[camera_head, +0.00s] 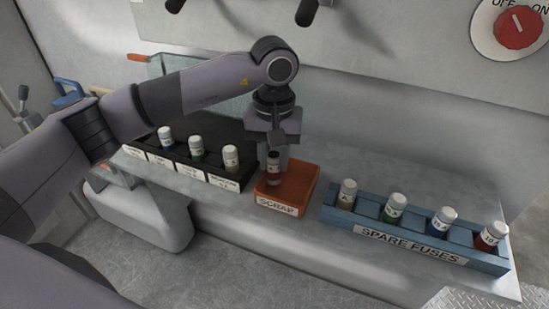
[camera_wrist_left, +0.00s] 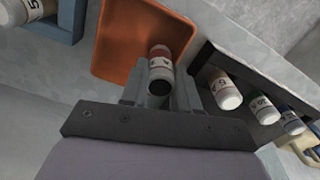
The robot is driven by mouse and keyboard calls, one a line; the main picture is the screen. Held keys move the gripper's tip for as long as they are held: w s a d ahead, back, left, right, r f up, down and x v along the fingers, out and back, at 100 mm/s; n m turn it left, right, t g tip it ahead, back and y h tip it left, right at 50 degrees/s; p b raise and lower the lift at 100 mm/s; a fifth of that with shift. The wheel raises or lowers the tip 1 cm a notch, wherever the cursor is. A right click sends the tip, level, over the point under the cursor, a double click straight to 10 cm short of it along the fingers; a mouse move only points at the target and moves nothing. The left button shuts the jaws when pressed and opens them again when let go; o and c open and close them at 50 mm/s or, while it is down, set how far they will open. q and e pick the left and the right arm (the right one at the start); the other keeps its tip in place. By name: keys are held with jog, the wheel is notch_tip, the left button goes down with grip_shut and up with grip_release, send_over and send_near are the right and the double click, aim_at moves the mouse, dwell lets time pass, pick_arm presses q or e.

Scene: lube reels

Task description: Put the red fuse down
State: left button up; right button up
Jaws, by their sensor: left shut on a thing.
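The red fuse (camera_head: 273,168) is upright in my left gripper (camera_head: 273,158), over the orange scrap tray (camera_head: 306,190). In the left wrist view the fuse (camera_wrist_left: 161,68), with a white label band and dark end, sits between the fingers of my left gripper (camera_wrist_left: 160,90), with the orange tray (camera_wrist_left: 112,45) behind it. The gripper is shut on the fuse. I cannot tell whether the fuse's lower end touches the tray floor. My right gripper is not in view.
Left of the tray is a black fuse holder (camera_head: 183,176) with several fuses. Right of it is the blue spare fuses rack (camera_head: 340,221) with several fuses, including a red one (camera_head: 491,235). A red rotary switch (camera_head: 518,28) is on the wall panel. Bare shelf lies behind the tray.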

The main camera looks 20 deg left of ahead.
aim_at(275, 153)
pick_arm(q)
jog(key=shift+w+f, duration=0.15)
jog(key=shift+f, duration=0.65)
jog(key=o, duration=1)
jog(key=shift+o, duration=0.2)
jog(key=shift+r, duration=0.15)
jog(key=shift+w+r, duration=0.1)
jog(key=shift+r, duration=0.25)
notch_tip(275, 153, up, 12)
jog(key=shift+f, duration=0.25)
